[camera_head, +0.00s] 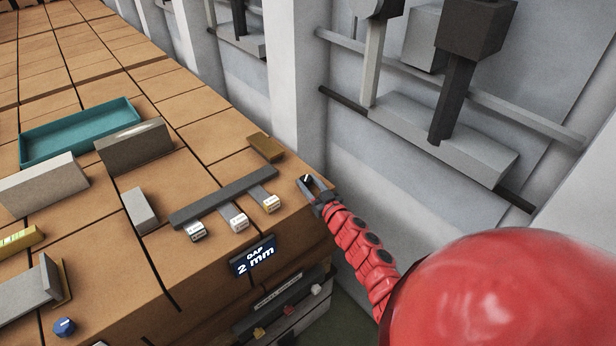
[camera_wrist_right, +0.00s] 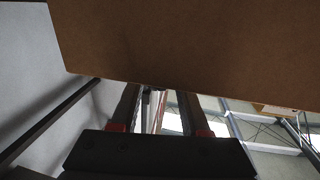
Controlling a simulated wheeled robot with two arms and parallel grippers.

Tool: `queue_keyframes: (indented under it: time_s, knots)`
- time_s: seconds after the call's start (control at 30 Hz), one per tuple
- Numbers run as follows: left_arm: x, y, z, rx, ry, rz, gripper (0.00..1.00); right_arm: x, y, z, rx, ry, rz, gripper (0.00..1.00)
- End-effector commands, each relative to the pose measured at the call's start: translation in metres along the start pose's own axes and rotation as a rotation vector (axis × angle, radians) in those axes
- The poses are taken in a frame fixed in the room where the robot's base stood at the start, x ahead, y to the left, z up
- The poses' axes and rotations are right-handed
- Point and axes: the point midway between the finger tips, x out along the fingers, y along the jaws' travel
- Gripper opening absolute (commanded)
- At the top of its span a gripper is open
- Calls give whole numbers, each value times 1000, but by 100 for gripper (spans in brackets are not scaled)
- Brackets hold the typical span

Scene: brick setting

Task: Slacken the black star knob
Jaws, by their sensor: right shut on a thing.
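My right gripper (camera_head: 316,189) is at the right corner of the wooden bench, its red arm coming in from the lower right. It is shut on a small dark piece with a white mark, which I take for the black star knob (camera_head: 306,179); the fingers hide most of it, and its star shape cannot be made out. In the right wrist view the two fingers of the gripper (camera_wrist_right: 158,105) reach up under a brown board edge, with a narrow grey part between them. My left gripper is not in view.
The bench (camera_head: 190,90) holds a dark bar (camera_head: 222,197) with several small labelled blocks, a teal tray (camera_head: 80,132), grey blocks and a blue knob (camera_head: 64,327). The grey wall with rails (camera_head: 470,95) stands close on the right.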

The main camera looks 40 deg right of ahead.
Motion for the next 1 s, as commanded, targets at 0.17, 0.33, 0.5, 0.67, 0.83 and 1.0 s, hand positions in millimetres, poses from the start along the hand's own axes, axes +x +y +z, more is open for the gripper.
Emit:
queue_keyframes:
  time_s: [0.17, 0.33, 0.5, 0.67, 0.83, 1.0]
  knots:
    - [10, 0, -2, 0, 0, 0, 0, 1, 2, -1, 1, -2, -63, 0]
    - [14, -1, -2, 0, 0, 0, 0, 1, 2, 0, 0, -2, -113, 0]
    - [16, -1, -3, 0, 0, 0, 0, 0, 3, 1, 0, -4, -147, 0]
    - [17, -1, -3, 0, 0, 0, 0, 1, 3, 1, 0, -2, -167, 0]
    - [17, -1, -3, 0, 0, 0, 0, 1, 3, 1, 0, -1, -176, 0]
    - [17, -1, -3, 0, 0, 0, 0, 1, 2, 1, 0, -1, -179, 0]
